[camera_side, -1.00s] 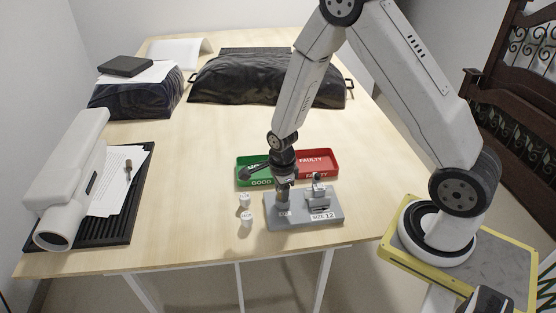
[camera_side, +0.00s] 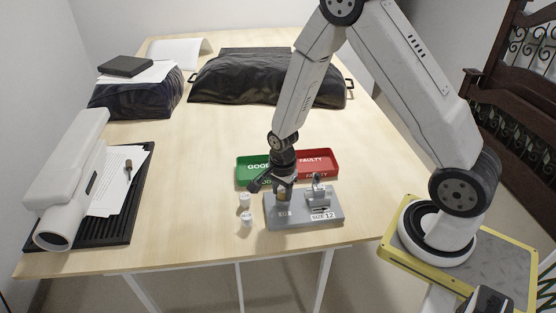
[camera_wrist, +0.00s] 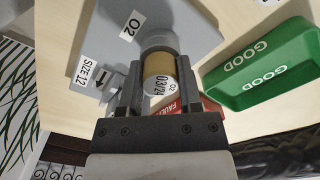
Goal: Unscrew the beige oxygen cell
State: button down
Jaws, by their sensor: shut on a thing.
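The beige oxygen cell (camera_wrist: 158,66) is a short cylinder with a white end label reading O2 03/24. My gripper (camera_wrist: 157,78) has one dark finger on each side of it and is shut on it. The cell's far end meets a round grey socket (camera_wrist: 158,40) on the grey block; how deep it is threaded I cannot tell. In the side view my gripper (camera_side: 283,190) points down over the left part of the grey block (camera_side: 305,215), and a little of the cell (camera_side: 282,198) shows below the fingers.
Behind the block are a green GOOD tray (camera_side: 243,172) and a red FAULTY tray (camera_side: 325,160). A metal fitting (camera_side: 319,191) stands on the block's right part, near a SIZE 12 label. Two small white pieces (camera_side: 245,200) (camera_side: 246,219) stand just left of the block.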

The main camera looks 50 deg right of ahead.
jog(key=shift+n, duration=0.3)
dwell(0.5)
jog(key=shift+s+n, duration=0.1)
jog(key=shift+n, duration=2.7)
jog(key=shift+c, duration=2)
grip_release()
jog(key=shift+r, duration=0.35)
jog(key=shift+m, duration=0.3)
jog(key=m, duration=0.4)
jog(key=shift+m, duration=2.3)
